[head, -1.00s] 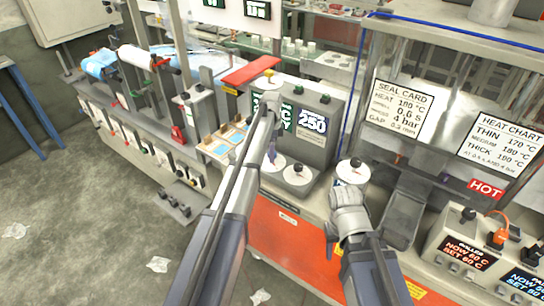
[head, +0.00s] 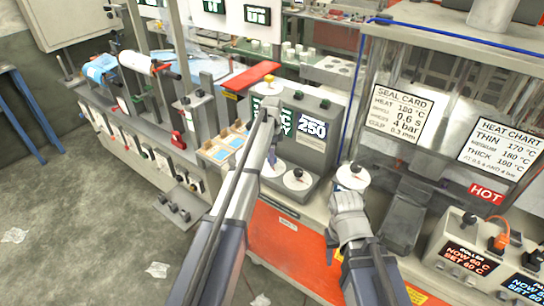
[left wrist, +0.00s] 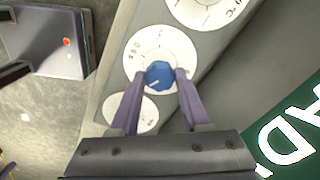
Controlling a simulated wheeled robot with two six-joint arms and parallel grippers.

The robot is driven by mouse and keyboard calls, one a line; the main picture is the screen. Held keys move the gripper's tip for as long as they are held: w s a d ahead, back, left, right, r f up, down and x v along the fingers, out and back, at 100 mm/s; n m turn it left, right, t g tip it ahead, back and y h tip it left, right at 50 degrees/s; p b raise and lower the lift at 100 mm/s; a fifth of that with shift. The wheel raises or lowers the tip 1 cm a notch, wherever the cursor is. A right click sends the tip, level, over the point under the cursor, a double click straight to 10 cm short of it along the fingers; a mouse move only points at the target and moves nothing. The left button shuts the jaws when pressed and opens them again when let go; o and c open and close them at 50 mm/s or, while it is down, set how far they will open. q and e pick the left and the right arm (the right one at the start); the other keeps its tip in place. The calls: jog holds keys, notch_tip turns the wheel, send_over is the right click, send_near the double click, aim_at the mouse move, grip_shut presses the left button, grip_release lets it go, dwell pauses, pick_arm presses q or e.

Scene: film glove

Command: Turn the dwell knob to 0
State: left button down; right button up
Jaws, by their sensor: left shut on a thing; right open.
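In the left wrist view my left gripper (left wrist: 160,78) is shut on a small blue knob (left wrist: 158,72) with a white pointer line, which points to the lower left. The knob sits on a white round dial (left wrist: 150,45) whose lettering is too blurred to read, so I cannot confirm the dwell label. In the head view my left gripper (head: 272,158) reaches down to the grey control box (head: 318,155) and hides this knob.
Another white dial with a black knob (head: 298,176) is right of my left gripper. In the left wrist view, more dials lie above (left wrist: 205,8) and below (left wrist: 130,113). The box has a "250" display (head: 312,129). A hot station with a "HOT" label (head: 487,194) stands at right.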

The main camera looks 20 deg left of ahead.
pick_arm(q)
jog(key=shift+n, duration=0.3)
jog(key=n, duration=0.5)
jog(key=shift+n, duration=0.3)
jog(key=n, duration=0.5)
jog(key=shift+n, duration=0.3)
jog(key=n, duration=1.2)
jog(key=shift+c, duration=1.9)
grip_release()
